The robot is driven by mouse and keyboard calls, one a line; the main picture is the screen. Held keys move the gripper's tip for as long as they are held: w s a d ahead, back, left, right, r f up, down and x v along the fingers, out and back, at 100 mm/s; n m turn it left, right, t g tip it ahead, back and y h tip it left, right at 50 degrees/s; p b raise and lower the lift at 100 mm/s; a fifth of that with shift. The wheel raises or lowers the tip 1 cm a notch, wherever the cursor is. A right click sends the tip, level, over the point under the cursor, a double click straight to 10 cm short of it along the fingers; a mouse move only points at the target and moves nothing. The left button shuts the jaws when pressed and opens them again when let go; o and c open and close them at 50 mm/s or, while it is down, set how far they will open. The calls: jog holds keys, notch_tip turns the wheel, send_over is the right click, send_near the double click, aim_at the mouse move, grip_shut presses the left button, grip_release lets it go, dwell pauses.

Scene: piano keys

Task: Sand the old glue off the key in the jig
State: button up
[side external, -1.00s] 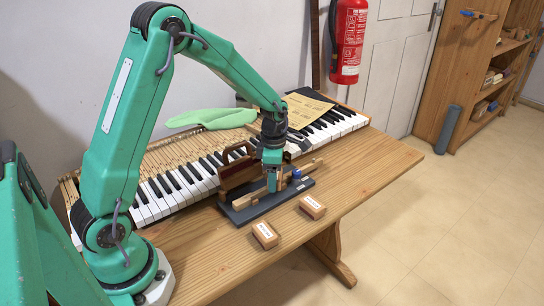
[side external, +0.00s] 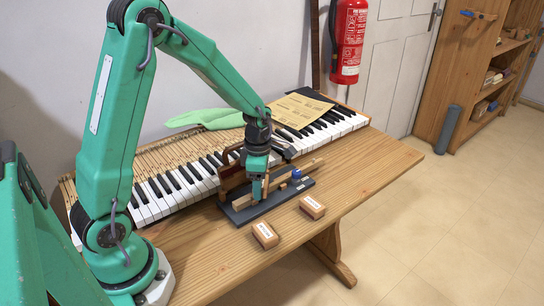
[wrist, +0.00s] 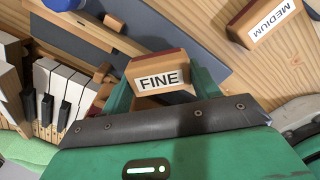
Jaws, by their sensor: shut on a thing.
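The jig (side external: 272,205) is a dark grey base on the table's front part, with a blue knob (side external: 297,173) at its right end; its grey surface also shows in the wrist view (wrist: 190,45). A pale wooden key (side external: 308,169) lies along it, and part of it shows in the wrist view (wrist: 95,33). My gripper (side external: 259,190) is shut on a sanding block labelled FINE (wrist: 158,75), over the left part of the jig. Whether the block touches the key, and any glue there, I cannot tell.
Two labelled blocks, one (side external: 265,235) and another (side external: 312,207), lie in front of the jig; one in the wrist view reads MEDIUM (wrist: 265,20). The keyboard (side external: 180,190) and a brown wooden holder (side external: 232,174) stand behind. The table's right end is clear.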

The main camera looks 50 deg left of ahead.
aim_at(243, 199)
jog(key=shift+s, duration=2.7)
notch_tip(243, 199, up, 8)
